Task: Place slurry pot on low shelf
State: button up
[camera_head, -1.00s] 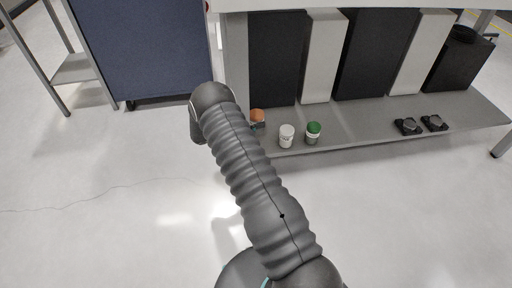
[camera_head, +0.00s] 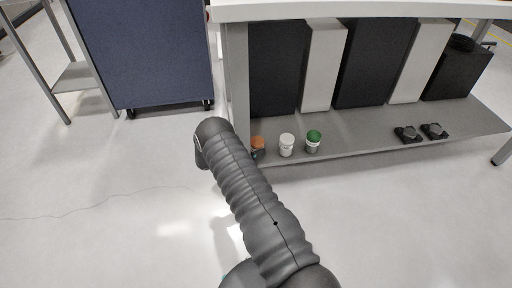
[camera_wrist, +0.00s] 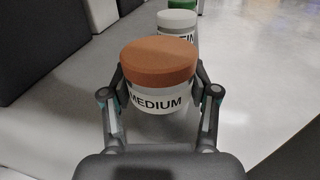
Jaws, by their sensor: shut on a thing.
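The slurry pot is a white jar with an orange lid and a "MEDIUM" label; in the wrist view the pot (camera_wrist: 158,75) sits between the fingers of my gripper (camera_wrist: 160,95), which is shut on its sides. In the head view the orange-lidded pot (camera_head: 258,142) shows at the left end of the low grey shelf (camera_head: 370,132), partly hidden by my gripper (camera_head: 258,154) and arm. The pot looks upright. I cannot tell whether its base touches the shelf.
A white-lidded jar (camera_head: 287,145) and a green-lidded jar (camera_head: 313,142) stand to its right on the shelf. Two small black devices (camera_head: 421,133) lie farther right. Dark and light panels (camera_head: 375,62) stand behind. A table leg (camera_head: 237,85) is close at left.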

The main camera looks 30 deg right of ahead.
jog(key=shift+f, duration=0.1)
jog(key=o, duration=1.4)
jog(key=shift+r, duration=0.25)
jog(key=a, duration=0.4)
jog(key=a+b, duration=0.1)
jog(key=a, duration=0.3)
jog(key=w+a, duration=0.1)
jog(key=a, duration=0.3)
jog(key=shift+f, duration=0.15)
